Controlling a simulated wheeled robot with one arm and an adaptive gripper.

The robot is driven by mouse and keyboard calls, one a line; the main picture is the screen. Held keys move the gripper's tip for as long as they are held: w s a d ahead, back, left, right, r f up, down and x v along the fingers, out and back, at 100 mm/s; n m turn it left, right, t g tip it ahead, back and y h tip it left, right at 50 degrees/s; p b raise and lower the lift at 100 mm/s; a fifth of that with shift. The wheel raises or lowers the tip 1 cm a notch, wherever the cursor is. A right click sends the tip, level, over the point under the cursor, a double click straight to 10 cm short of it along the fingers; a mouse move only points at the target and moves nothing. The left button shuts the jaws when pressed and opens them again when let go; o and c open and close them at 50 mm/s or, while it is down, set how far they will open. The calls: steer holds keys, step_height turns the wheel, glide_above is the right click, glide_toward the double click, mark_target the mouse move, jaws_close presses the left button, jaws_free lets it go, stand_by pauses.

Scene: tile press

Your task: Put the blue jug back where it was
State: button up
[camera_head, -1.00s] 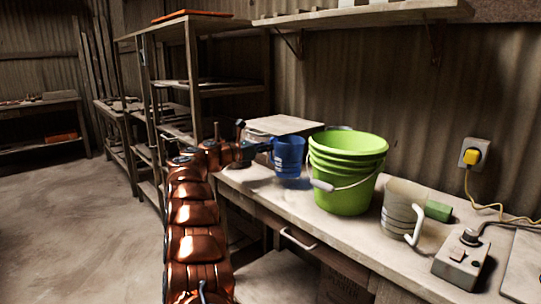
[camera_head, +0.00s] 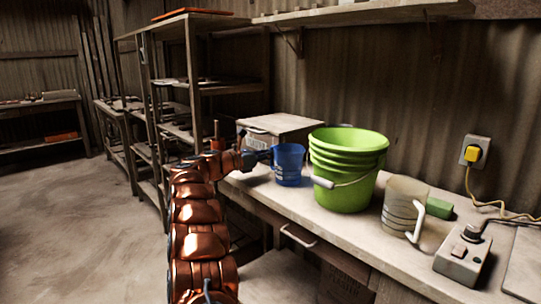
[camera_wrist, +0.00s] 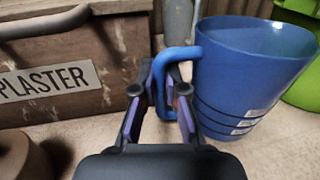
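The blue jug (camera_head: 288,166) is upright at the bench, left of the green bucket, with its base at or very close to the bench top. In the wrist view the blue jug (camera_wrist: 250,75) fills the right side, its handle toward me. My gripper (camera_head: 268,156) reaches in from the left at the handle. In the wrist view my gripper (camera_wrist: 163,85) has one finger on each side of the handle and looks closed on it. Part of the handle is hidden by the fingers.
The green bucket (camera_head: 343,180) stands close right of the jug. A wooden box (camera_head: 283,128) marked PLASTER in the wrist view is behind and left. A pale mug (camera_head: 402,205), green block (camera_head: 439,208) and grey switch box (camera_head: 463,255) are farther right on the bench (camera_head: 350,230).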

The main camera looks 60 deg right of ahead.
steer(key=o, duration=0.4)
steer(key=shift+r, duration=0.2)
steer(key=v, duration=1.2)
